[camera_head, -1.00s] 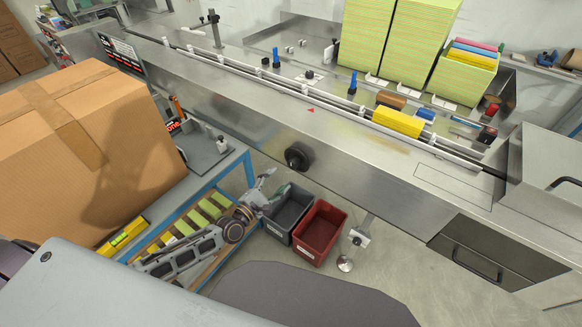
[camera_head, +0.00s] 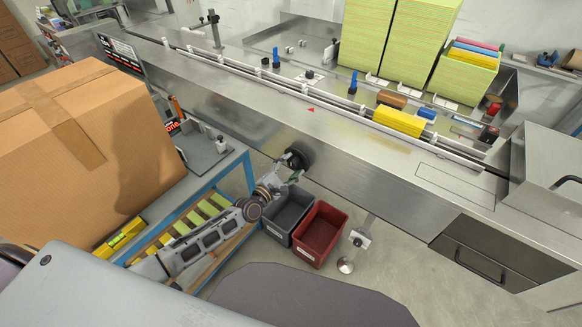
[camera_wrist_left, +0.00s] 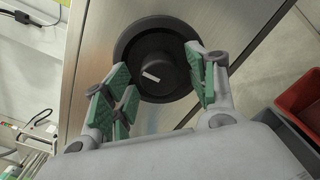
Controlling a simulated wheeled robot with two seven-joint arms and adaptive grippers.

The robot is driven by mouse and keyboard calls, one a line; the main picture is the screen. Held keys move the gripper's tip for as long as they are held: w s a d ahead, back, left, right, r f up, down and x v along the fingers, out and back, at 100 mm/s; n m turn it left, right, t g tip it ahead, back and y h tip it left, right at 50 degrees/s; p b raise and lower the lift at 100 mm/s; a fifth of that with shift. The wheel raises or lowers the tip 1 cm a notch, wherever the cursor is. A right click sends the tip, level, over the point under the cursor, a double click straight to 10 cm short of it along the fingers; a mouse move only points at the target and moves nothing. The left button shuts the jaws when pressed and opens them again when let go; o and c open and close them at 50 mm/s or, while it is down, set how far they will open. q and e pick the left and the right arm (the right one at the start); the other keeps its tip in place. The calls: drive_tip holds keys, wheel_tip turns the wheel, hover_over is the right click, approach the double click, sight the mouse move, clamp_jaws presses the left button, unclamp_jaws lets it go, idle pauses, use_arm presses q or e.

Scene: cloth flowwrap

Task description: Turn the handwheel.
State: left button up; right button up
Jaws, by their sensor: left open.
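The handwheel (camera_head: 299,159) is a round black wheel on the front steel face of the machine. In the left wrist view the handwheel (camera_wrist_left: 158,58) shows a dark hub with a small white mark on it. My left gripper (camera_head: 287,171) is right in front of the wheel. In the left wrist view my left gripper (camera_wrist_left: 160,88) is open, with its green-padded fingers on either side of the hub. I cannot tell whether the pads touch it. My right gripper is not in view.
A grey bin (camera_head: 281,228) and a red bin (camera_head: 318,241) stand below the wheel. A large cardboard box (camera_head: 70,150) sits at left, near a blue-framed cart (camera_head: 205,185). The steel machine (camera_head: 370,180) has a conveyor on top with a yellow pack (camera_head: 398,122).

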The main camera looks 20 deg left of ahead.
use_arm(q)
drive_tip(key=shift+w+d, duration=0.1)
drive_tip(key=shift+w, duration=0.15)
drive_tip(key=shift+c, duration=0.8)
drive_tip(key=c, duration=0.9)
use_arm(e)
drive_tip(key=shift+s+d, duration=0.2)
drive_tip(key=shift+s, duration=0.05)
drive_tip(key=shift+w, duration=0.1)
